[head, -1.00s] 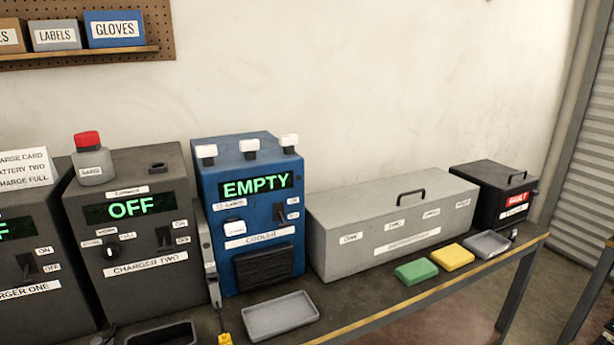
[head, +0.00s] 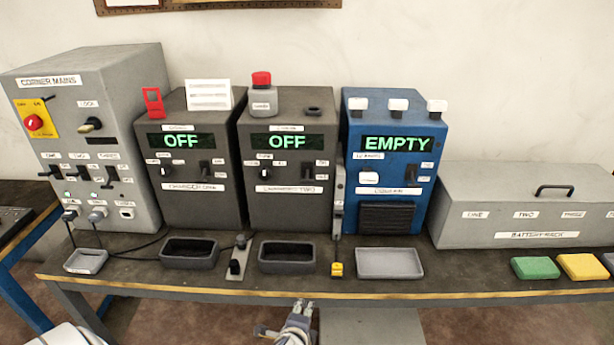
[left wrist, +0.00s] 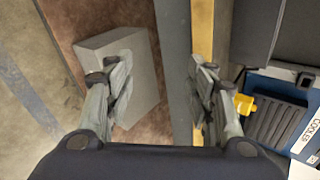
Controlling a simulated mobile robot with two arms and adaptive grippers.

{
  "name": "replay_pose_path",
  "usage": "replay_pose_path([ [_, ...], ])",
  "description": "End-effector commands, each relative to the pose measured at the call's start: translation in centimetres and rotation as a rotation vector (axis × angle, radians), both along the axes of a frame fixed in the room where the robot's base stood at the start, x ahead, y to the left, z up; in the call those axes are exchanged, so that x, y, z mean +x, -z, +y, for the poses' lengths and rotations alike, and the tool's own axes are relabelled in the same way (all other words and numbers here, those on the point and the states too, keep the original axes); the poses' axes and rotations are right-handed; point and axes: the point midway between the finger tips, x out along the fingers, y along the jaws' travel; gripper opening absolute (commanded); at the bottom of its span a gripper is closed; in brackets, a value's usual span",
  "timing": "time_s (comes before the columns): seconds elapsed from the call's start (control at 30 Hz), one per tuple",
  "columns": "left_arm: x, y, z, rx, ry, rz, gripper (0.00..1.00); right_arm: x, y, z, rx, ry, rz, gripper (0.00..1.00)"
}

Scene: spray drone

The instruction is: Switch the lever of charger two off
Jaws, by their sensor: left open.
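Charger two (head: 286,137) is a dark grey box on the bench in the head view, with a green display reading OFF. Its small black lever (head: 307,169) is on the right of the front; which way it points is too small to tell. A red-capped bottle (head: 262,94) stands on top. My left gripper (head: 304,308) is in front of and below the bench edge, well apart from the charger. In the left wrist view the two fingers (left wrist: 158,72) are spread wide with nothing between them. My right gripper is not in view.
Charger one (head: 190,137) stands left of charger two and the blue cooler (head: 393,160) right of it. A black tray (head: 290,265), a grey tray (head: 390,277) and a yellow-ended item (head: 337,269) lie in front. The bench edge (head: 215,290) lies between gripper and charger.

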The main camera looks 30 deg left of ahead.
Motion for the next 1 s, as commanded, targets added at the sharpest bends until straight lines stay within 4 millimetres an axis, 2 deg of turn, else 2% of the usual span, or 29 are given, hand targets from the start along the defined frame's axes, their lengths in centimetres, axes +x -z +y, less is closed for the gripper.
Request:
replay_pose_path([
  [0.03,1.8,-3.8,1.1,0.108,0.044,-0.030,0.50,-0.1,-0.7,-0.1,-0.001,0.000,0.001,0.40],
  [0.1,3.6,-7.0,2.3,0.266,0.111,-0.044,0.50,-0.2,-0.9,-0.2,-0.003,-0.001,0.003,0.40],
  [0.3,8.4,-16.0,5.0,0.762,0.279,-0.034,0.50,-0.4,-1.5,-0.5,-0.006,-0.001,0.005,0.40],
  [0.4,10.2,-20.3,6.0,1.021,0.341,0.009,0.50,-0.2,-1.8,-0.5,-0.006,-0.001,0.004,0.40],
  [0.5,11.5,-23.7,6.6,1.233,0.380,0.061,0.50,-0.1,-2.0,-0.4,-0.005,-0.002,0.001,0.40],
  [0.6,12.2,-26.0,6.9,1.377,0.402,0.109,0.50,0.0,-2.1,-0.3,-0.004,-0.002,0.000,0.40],
  [0.7,12.5,-27.0,7.1,1.452,0.412,0.139,0.50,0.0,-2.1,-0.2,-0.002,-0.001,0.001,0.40],
  [0.87,13.5,-27.4,7.7,1.476,0.415,0.149,0.50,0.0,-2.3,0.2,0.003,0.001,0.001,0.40],
  [1.0,15.5,-27.4,8.9,1.473,0.415,0.147,0.50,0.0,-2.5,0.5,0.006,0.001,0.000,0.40],
])
